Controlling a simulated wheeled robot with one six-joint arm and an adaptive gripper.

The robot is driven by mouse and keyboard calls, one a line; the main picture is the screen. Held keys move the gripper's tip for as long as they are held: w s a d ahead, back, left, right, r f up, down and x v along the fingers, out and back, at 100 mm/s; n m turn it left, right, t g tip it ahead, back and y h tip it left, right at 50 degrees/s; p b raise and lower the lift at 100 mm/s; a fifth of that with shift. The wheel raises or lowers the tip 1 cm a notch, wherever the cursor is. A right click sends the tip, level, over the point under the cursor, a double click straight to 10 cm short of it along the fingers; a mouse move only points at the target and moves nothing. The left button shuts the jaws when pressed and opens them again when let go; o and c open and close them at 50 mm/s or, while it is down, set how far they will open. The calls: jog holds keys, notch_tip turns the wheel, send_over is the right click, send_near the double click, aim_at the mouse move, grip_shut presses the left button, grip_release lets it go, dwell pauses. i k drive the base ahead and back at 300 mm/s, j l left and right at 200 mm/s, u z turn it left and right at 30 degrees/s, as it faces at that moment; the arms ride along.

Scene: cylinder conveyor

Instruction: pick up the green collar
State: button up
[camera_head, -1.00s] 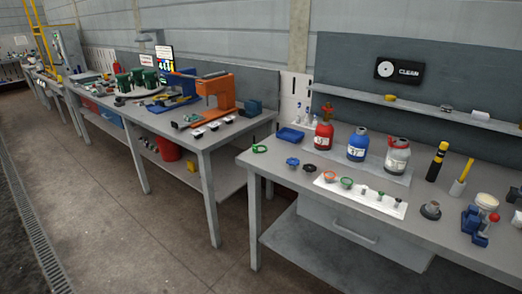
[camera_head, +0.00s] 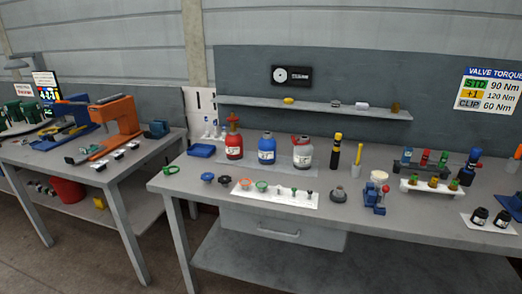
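Two green ring-like pieces are in view, and I cannot tell for sure which is the collar. One green ring (camera_head: 171,171) lies alone near the left front corner of the right-hand workbench (camera_head: 200,177). Another round green piece (camera_head: 262,186) sits on a white mat (camera_head: 272,199) near the front edge, just right of an orange ring (camera_head: 245,183). My gripper is not in view.
Dark knob-like parts (camera_head: 225,179) and a blue one (camera_head: 207,177) lie between the rings. Red (camera_head: 233,149), blue (camera_head: 267,152) and grey (camera_head: 302,154) bottles stand behind. A blue tray (camera_head: 201,150) is at the back left. A gap separates the benches.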

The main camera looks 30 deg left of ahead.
aim_at(165, 169)
jog(key=i+j+u, duration=0.55)
jog(key=u, duration=0.15)
